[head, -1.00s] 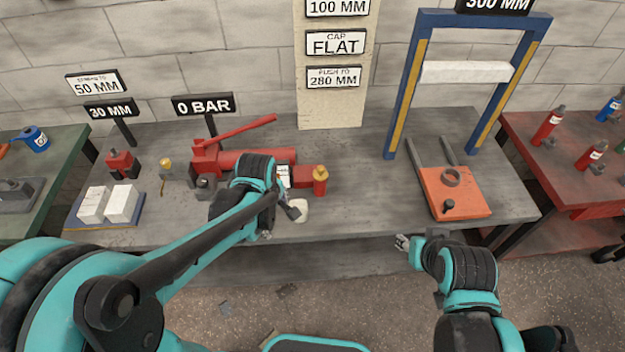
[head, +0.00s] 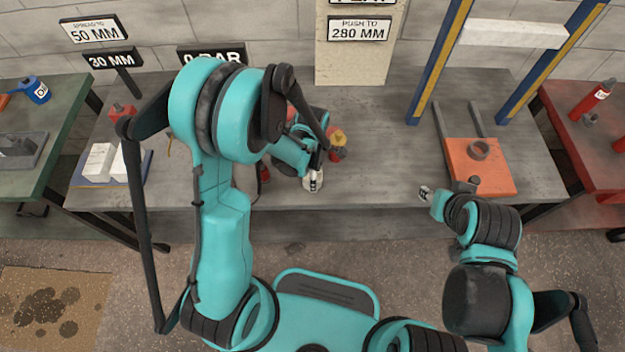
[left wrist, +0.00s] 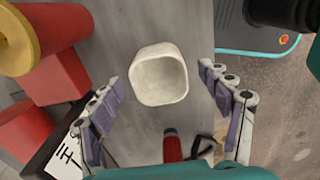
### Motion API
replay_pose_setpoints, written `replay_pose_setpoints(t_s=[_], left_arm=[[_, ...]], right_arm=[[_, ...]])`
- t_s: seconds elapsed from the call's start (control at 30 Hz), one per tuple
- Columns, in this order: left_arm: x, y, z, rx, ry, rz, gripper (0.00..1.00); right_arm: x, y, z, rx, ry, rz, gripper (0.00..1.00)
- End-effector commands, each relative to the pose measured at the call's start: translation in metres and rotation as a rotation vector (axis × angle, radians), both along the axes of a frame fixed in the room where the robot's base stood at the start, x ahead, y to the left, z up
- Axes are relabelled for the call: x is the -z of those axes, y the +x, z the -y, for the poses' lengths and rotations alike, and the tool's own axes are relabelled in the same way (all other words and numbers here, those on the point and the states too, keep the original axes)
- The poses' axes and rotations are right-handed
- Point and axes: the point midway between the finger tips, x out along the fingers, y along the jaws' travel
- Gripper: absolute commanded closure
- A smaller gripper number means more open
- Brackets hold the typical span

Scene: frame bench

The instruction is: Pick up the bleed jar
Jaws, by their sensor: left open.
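The bleed jar (left wrist: 160,76) is a small whitish open-topped cup on the grey bench. In the left wrist view I look down into it, and it appears empty. My left gripper (left wrist: 159,84) is open, with one finger on each side of the jar in that view; I cannot tell whether its fingertips are down at jar height. In the head view the jar (head: 313,184) is near the bench's front edge, partly hidden by my left gripper (head: 316,172).
A red pump with a yellow cap (left wrist: 16,40) stands close beside the jar. A red-and-black handle or bottle (left wrist: 172,145) lies nearby. White blocks (head: 98,160) lie at the bench's left.

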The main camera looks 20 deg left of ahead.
Motion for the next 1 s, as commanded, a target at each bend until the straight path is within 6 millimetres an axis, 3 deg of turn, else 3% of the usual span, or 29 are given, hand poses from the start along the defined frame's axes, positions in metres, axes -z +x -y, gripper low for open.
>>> replay_pose_setpoints(t_s=[0.1,0.3,0.5,0.83,1.0], left_arm=[[0.014,0.001,-0.001,-0.001,0.000,0.000,0.22],[0.013,0.000,-0.001,-0.001,0.000,0.000,0.22],[0.013,0.000,-0.001,-0.001,0.000,0.000,0.75],[0.012,0.000,-0.001,-0.001,0.000,0.000,0.77],[0.001,0.000,-0.001,-0.001,0.000,0.000,0.77]], right_arm=[[0.007,0.000,0.000,0.000,0.000,0.000,0.60],[0.005,0.000,0.000,0.000,0.000,0.000,0.60],[0.005,0.000,0.000,0.000,0.000,0.000,0.60],[0.005,0.000,0.000,0.000,0.000,0.000,0.60],[-0.001,0.000,0.000,0.000,0.000,0.000,0.60]])
